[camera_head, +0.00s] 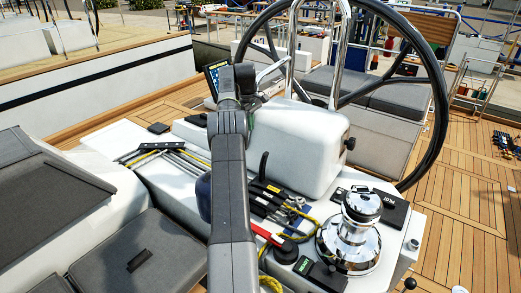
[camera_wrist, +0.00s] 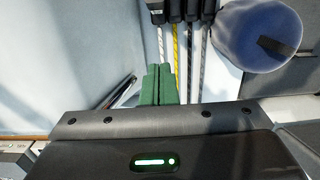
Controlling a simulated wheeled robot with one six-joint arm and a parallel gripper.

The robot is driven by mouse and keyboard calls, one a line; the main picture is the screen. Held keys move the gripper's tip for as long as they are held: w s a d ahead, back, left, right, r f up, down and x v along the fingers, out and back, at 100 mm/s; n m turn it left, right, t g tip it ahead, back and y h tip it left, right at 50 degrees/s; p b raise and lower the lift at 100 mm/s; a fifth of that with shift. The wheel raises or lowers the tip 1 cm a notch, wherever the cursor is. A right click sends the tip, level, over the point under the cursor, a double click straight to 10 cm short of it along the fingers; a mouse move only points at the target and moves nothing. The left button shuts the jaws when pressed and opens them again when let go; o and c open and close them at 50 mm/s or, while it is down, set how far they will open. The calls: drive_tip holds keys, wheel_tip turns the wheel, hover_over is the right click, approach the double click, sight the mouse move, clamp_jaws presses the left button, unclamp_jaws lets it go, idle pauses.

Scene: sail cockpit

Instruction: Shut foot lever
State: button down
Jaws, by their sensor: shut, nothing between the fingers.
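A bank of black rope clutches (camera_head: 268,198) sits on the white console, right of my arm in the head view. One black lever (camera_head: 263,165) stands raised there; the others appear to lie low. I cannot read which is the foot lever. In the wrist view black rope fittings (camera_wrist: 185,10) show at the top edge, with ropes (camera_wrist: 190,50) running down from them. In the head view my arm hides the fingers and part of the ropes.
A blue rounded thing with a black strap (camera_wrist: 250,25) is right of the ropes. The steering wheel (camera_head: 443,95) and white pod (camera_head: 300,150) rise behind.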

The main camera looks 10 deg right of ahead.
drive_tip(key=shift+f, duration=0.1)
drive_tip(key=s+d+f+b, duration=0.1)
drive_tip(key=s+d+f, duration=0.2)
drive_tip(key=f, duration=0.7)
drive_tip(key=shift+s+f, duration=0.15)
drive_tip(key=shift+f, duration=0.05)
drive_tip(key=shift+d, duration=0.15)
idle(0.3)
